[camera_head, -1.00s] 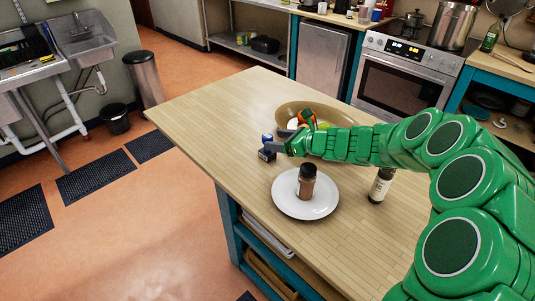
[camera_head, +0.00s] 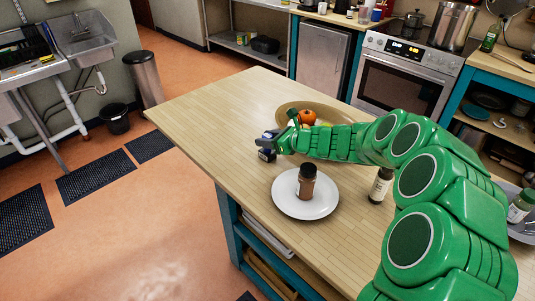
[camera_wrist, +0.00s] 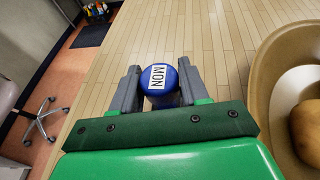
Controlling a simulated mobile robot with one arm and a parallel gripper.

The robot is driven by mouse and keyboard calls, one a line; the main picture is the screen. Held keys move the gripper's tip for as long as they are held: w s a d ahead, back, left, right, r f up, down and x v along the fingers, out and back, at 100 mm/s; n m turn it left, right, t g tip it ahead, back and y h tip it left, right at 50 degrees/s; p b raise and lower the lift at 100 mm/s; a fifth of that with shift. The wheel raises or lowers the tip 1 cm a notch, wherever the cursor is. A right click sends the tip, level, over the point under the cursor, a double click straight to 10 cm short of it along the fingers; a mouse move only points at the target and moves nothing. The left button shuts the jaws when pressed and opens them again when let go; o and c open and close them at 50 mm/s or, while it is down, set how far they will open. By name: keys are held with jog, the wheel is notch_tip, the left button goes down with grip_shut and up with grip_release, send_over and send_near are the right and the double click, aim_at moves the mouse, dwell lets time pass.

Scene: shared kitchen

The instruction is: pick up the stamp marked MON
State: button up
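The stamp (camera_wrist: 160,78) has a round blue top with a white label reading MON. In the wrist view it stands between the two grey fingers of my gripper (camera_wrist: 160,90). A small gap seems to show beside the stamp, so the fingers look open around it. In the head view my gripper (camera_head: 266,142) is over the stamp (camera_head: 266,155), whose dark blue lower part shows on the wooden table (camera_head: 200,112). The fingers hide most of its top there.
A tan bowl (camera_wrist: 262,100) with fruit is just right of my gripper in the wrist view. A white plate (camera_head: 290,207) with a brown jar (camera_head: 307,182) stands in front of it. A dark bottle (camera_head: 381,185) is to the right. The table's left part is clear.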

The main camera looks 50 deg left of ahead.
grip_shut()
